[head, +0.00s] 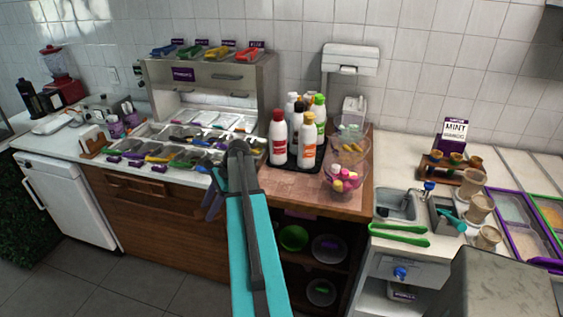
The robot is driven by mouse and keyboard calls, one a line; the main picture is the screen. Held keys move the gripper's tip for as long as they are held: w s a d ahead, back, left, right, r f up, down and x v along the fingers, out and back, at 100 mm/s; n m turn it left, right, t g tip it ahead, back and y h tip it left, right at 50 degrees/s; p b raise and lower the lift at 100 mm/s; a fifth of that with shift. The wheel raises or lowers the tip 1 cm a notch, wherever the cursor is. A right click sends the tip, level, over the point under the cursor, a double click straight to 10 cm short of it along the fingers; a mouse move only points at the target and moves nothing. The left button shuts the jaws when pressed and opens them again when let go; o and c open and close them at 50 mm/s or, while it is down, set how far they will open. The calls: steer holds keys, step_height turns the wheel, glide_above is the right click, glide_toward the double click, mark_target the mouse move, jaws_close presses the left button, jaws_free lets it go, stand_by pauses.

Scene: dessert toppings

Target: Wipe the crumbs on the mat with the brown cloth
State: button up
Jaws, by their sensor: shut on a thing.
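The pinkish-brown mat (291,190) lies on the wooden counter in the middle, in front of the bottles. Crumbs on it are too small to make out. My teal and grey arm rises from the bottom and covers the mat's left side. My gripper (211,203) shows only in part, as blue-grey pieces left of the arm at the counter's front edge. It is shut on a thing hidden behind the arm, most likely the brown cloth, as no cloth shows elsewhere.
A black tray (292,166) with several sauce bottles stands behind the mat. Clear bowls (339,199) with pink and yellow items stand at its right. A topping station (183,158) with spoons is at the left. Open shelves (292,266) are below.

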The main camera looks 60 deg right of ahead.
steer(key=s+d+r+m+t+h+p, duration=0.1)
steer(key=s+d+r+m+p, duration=0.3)
steer(key=s+d, duration=0.5)
steer(key=s+d+r+m+t+h+p, duration=0.1)
steer(key=s+d+r+m+h+p, duration=0.2)
steer(key=s+d+r, duration=0.3)
steer(key=s+d+m+p, duration=0.1)
steer(key=s+d, duration=0.3)
steer(key=shift+s+r, duration=0.3)
